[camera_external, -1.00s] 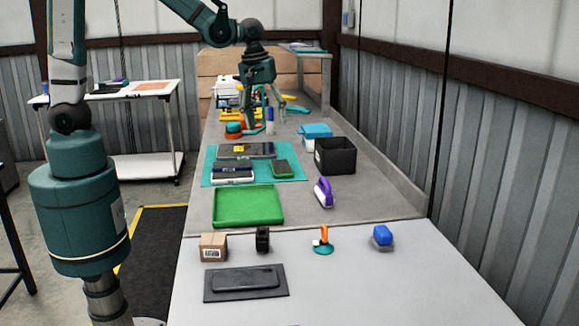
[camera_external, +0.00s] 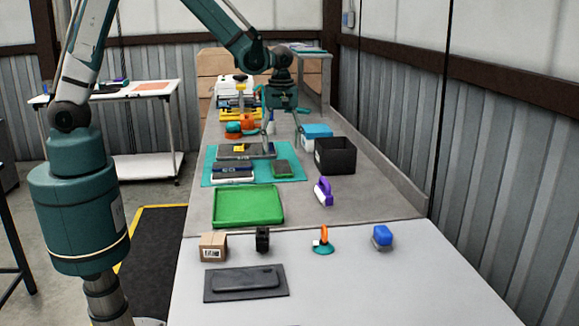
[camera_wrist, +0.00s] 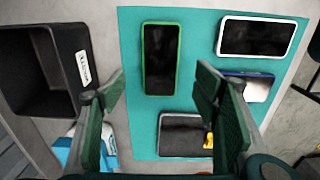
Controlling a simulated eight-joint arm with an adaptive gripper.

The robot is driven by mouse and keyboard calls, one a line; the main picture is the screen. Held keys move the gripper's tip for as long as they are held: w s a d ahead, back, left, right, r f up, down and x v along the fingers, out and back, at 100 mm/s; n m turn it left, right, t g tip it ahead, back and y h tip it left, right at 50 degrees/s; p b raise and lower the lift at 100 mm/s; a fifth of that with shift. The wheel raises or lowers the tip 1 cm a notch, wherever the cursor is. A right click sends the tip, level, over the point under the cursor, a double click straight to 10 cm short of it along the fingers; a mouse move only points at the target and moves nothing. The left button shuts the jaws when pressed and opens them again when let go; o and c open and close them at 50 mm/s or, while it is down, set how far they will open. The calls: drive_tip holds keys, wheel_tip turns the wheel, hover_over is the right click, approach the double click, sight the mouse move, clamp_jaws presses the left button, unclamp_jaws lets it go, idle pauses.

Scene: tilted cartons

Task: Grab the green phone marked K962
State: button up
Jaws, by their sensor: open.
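The green phone (camera_wrist: 161,59) lies flat on a teal mat (camera_wrist: 140,128), with a green rim and a dark screen. No K962 marking is legible. In the external view the phone (camera_external: 283,168) is at the right part of the mat (camera_external: 299,177). My gripper (camera_external: 282,146) is open and empty above the mat, just behind the phone in that view. In the wrist view my gripper (camera_wrist: 160,80) has its two green-padded fingers spread, with the phone ahead between and beyond the fingertips.
A white-rimmed phone (camera_wrist: 257,37), a blue-edged device (camera_wrist: 249,86) and a dark tablet (camera_wrist: 181,133) share the mat. A black bin (camera_wrist: 38,68) stands beside it. A green tray (camera_external: 248,206) and a purple-handled tool (camera_external: 323,192) lie nearer the external camera.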

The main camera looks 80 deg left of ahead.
sight(281, 166)
drive_tip(key=shift+f, duration=0.15)
drive_tip(key=shift+f, duration=1.15)
drive_tip(key=shift+f, duration=2.6)
drive_tip(key=shift+c, duration=0.7)
drive_tip(key=c, duration=0.9)
